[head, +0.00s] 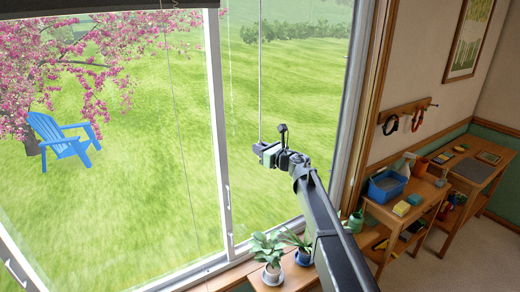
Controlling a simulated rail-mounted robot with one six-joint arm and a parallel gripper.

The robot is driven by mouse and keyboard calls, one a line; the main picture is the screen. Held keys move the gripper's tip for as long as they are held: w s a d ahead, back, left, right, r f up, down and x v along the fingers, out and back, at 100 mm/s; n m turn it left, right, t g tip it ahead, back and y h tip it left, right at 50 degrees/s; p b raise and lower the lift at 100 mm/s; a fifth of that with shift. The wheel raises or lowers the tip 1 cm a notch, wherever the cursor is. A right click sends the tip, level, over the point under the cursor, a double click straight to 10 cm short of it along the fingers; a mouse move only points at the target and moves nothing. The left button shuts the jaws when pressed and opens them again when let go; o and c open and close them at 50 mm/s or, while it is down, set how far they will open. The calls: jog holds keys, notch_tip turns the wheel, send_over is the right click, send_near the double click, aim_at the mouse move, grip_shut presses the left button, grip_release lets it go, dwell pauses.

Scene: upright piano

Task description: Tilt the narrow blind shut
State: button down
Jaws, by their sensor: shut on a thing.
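A thin grey tilt wand (260,75) hangs straight down in front of the right window pane, running from the top edge of the head view to my gripper. My gripper (264,152) is shut on the wand's lower end. The slats of the narrow blind do not show clearly in this view, so I cannot tell their angle. A thin pale cord (229,60) hangs to the left of the wand.
A dark blind edge (100,7) crosses the top left. Potted plants (268,250) stand on the sill below my arm. A side table with a blue bin (386,186) and hooks on a rail (408,112) are to the right. Outside is a blue chair (62,138).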

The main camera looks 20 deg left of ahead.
jog(key=n+g, duration=0.1)
jog(key=g, duration=0.1)
jog(key=n+g+y, duration=0.1)
jog(key=n+g, duration=0.1)
jog(key=g, duration=0.1)
jog(key=shift+w+n, duration=0.2)
jog(key=shift+n, duration=0.1)
jog(key=shift+s+n+g, duration=0.1)
jog(key=shift+n+g, duration=0.9)
jog(key=shift+g, duration=0.65)
jog(key=shift+n+g, duration=1)
jog(key=shift+g, duration=0.95)
jog(key=c, duration=1.1)
grip_release()
jog(key=v, duration=1)
jog(key=shift+d+r, duration=0.15)
jog(key=shift+d, duration=0.25)
